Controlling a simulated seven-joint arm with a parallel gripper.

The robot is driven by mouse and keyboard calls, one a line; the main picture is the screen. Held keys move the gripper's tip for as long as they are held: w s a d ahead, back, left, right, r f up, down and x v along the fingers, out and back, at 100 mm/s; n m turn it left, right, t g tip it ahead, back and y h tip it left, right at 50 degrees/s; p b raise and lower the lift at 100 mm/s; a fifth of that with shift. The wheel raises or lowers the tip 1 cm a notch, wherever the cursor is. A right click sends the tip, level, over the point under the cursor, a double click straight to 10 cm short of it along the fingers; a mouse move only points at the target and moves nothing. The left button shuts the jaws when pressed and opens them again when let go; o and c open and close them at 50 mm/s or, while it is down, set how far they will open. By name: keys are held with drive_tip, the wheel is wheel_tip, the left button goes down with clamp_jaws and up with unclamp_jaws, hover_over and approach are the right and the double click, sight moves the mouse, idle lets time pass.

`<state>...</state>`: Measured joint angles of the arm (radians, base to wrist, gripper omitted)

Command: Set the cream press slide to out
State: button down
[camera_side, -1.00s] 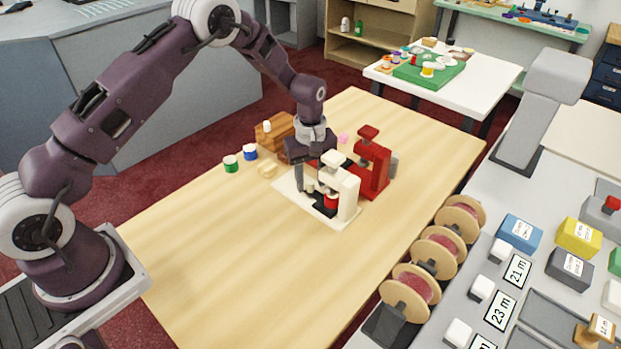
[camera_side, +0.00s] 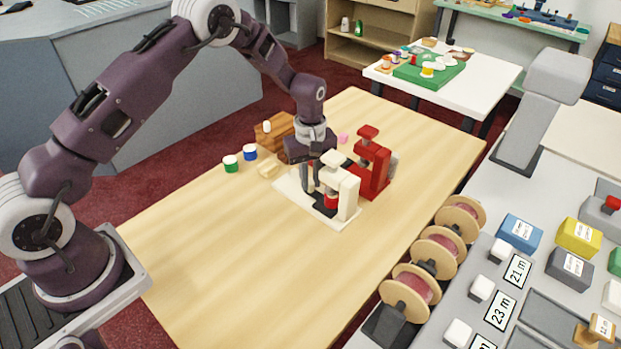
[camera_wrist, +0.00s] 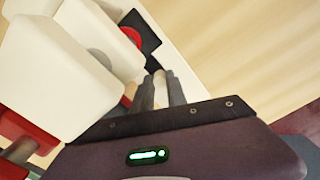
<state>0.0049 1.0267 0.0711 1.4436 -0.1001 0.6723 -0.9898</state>
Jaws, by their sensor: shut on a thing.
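The cream press (camera_side: 345,192) stands upright on its pale base plate near the middle of the wooden table; it fills the upper left of the wrist view (camera_wrist: 55,65). A black slide part (camera_side: 322,209) and a round red piece (camera_side: 331,201) sit low under its head; the red piece also shows in the wrist view (camera_wrist: 131,37). My gripper (camera_wrist: 161,86) is shut on a small cream knob (camera_wrist: 160,92) beside the press. In the side view, the press head partly hides my fingers, and the knob is hard to make out.
A red press (camera_side: 372,165) stands close behind the cream one. A wooden block rack (camera_side: 275,133), a green-sided pot (camera_side: 231,164) and a blue-sided pot (camera_side: 250,152) are to the left. Ribbon spools (camera_side: 411,291) line the right edge. The front of the table is clear.

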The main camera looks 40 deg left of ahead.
idle(0.8)
drive_tip(key=a, duration=0.8)
drive_tip(key=shift+a, duration=0.3)
drive_tip(key=c, duration=1.3)
unclamp_jaws()
drive_tip(key=shift+c, duration=0.2)
wheel_tip(320, 180, up, 7)
drive_tip(key=shift+r, duration=0.1)
